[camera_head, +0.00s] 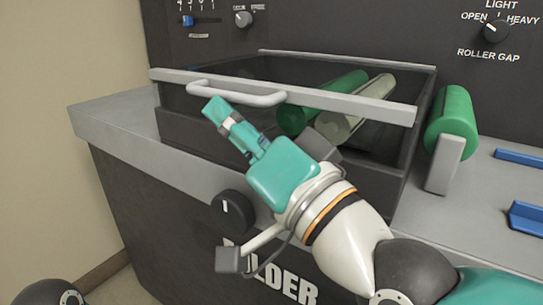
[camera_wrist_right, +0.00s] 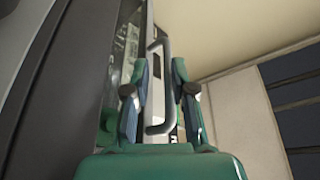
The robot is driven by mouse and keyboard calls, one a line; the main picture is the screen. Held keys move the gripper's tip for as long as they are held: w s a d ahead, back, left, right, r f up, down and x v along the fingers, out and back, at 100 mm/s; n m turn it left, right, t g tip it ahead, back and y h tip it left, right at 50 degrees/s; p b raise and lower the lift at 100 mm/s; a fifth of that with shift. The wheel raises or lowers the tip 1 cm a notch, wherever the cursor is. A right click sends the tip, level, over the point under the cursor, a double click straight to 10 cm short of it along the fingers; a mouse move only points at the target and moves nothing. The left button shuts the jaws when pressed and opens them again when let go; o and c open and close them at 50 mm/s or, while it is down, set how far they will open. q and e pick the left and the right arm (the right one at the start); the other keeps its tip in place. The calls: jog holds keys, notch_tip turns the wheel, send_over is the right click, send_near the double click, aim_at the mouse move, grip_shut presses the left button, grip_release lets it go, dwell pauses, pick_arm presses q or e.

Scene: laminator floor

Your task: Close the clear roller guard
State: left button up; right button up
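The clear roller guard (camera_head: 290,92) has a pale grey frame and a see-through panel over the rollers in the head view. A light grey bar handle (camera_head: 238,95) sits on its front bar, towards the left. My right gripper (camera_head: 216,108) is just in front of the handle, with its fingers pointing up and left. In the right wrist view the handle (camera_wrist_right: 167,85) shows between the two fingers of the gripper (camera_wrist_right: 159,72). They stand apart, with gaps beside the handle. How far the guard is raised is hard to tell. My left gripper is not in view.
Green (camera_head: 335,95) and cream (camera_head: 365,108) rollers lie behind the guard. A green roller end (camera_head: 450,120) stands to its right, with blue parts (camera_head: 525,218) on the worktop. A black knob (camera_head: 232,211) is on the front panel. Plain wall lies left.

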jog(key=v, duration=0.9)
jog(key=shift+s, duration=0.1)
